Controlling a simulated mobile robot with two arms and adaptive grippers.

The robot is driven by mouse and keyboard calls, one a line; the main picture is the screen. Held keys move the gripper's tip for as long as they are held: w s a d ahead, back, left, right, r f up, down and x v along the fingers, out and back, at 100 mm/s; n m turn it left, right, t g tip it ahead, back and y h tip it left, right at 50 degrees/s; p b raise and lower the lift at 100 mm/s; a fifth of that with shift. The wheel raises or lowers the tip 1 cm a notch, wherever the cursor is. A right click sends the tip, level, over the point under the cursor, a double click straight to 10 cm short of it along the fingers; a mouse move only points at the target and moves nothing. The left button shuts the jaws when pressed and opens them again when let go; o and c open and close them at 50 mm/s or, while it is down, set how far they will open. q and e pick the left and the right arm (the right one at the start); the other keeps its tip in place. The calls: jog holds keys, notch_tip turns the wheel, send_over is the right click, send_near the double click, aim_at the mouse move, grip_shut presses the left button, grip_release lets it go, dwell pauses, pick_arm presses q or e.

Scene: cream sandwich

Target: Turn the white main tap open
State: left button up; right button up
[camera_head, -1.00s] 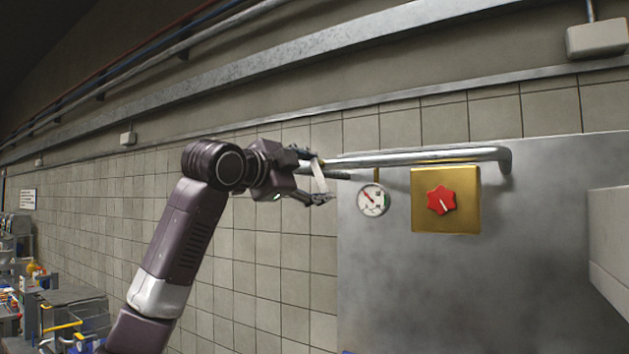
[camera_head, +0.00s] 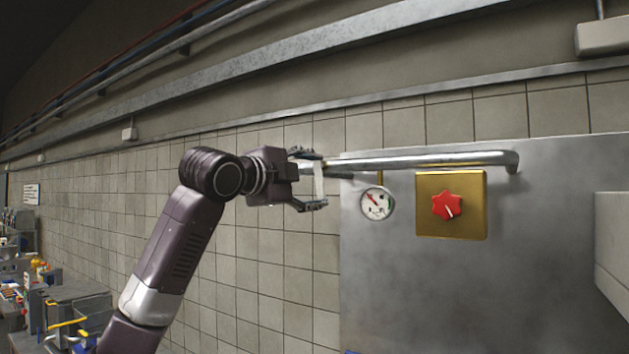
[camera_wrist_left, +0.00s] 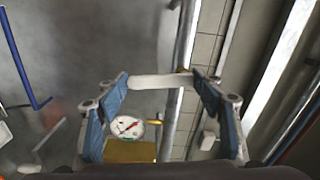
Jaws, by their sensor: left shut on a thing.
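The white tap handle (camera_head: 319,182) is a short pale bar at the left end of the steel pipe, standing about upright in the head view. My left gripper (camera_head: 316,181) has its fingers above and below the handle, shut on its two ends. In the left wrist view the white handle (camera_wrist_left: 160,81) spans between the blue pads of my left gripper (camera_wrist_left: 160,92). The pipe behind it is partly hidden. My right gripper is in neither view.
The steel pipe (camera_head: 430,160) runs right along a metal panel (camera_head: 400,285). A round gauge (camera_head: 376,203) and a brass plate (camera_head: 473,226) with a red knob (camera_head: 446,205) sit just right of my gripper. A pale box (camera_head: 612,235) stands at the right edge.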

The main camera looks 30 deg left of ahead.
pick_arm(q)
jog(key=o, duration=1.6)
jog(key=shift+d, duration=0.1)
jog(key=shift+o, duration=0.5)
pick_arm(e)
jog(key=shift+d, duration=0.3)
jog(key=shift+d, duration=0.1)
pick_arm(q)
jog(key=s, duration=1.2)
jog(key=shift+a, duration=0.45)
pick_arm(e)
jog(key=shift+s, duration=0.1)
